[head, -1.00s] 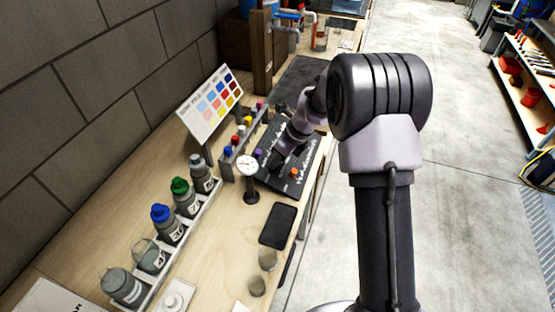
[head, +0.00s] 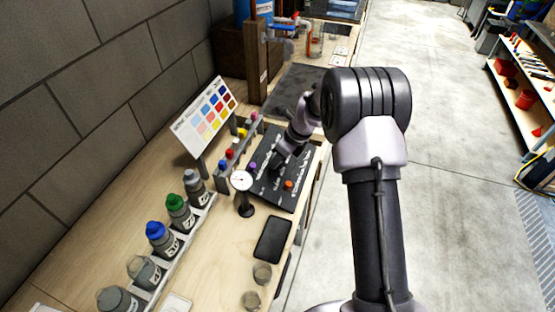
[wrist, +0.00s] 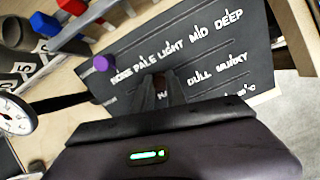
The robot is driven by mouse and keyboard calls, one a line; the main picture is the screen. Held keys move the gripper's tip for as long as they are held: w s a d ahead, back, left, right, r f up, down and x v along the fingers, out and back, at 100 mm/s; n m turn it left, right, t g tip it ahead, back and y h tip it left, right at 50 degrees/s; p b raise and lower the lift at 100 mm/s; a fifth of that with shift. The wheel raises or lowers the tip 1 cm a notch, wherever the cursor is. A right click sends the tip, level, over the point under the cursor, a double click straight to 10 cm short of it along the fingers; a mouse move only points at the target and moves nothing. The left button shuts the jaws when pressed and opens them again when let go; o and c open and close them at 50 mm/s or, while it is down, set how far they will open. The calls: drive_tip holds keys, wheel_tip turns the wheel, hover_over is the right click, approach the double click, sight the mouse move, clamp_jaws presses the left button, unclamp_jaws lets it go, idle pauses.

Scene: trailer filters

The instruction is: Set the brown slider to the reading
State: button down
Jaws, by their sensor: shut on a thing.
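The dark slider board (head: 272,192) lies on the bench; it also shows in the wrist view (wrist: 215,50). Its top row reads NONE, PALE, LIGHT, MID, DEEP; a lower row shows DULL and MURKY, its left part hidden by my fingers. My gripper (wrist: 166,90) is low over the board at that lower row, shut on the brown slider, which is mostly hidden between the fingertips. In the head view my gripper (head: 277,164) is between the purple knob (head: 253,166) and the orange knob (head: 288,184). The purple knob (wrist: 102,63) sits at the NONE end.
A dial gauge (head: 241,181) stands beside the board's near left corner. A rack with coloured pieces (head: 222,168) and a colour chart (head: 208,115) are on the wall side. Bottles (head: 161,236) stand in a row nearer. A dark tablet-like slab (head: 272,239) lies in front.

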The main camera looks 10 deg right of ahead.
drive_tip(key=c, duration=1.3)
unclamp_jaws()
drive_tip(key=shift+c, duration=0.2)
drive_tip(key=p+v, duration=0.6)
drive_tip(key=v, duration=1.1)
drive_tip(key=shift+r, duration=0.25)
drive_tip(key=shift+s, duration=0.1)
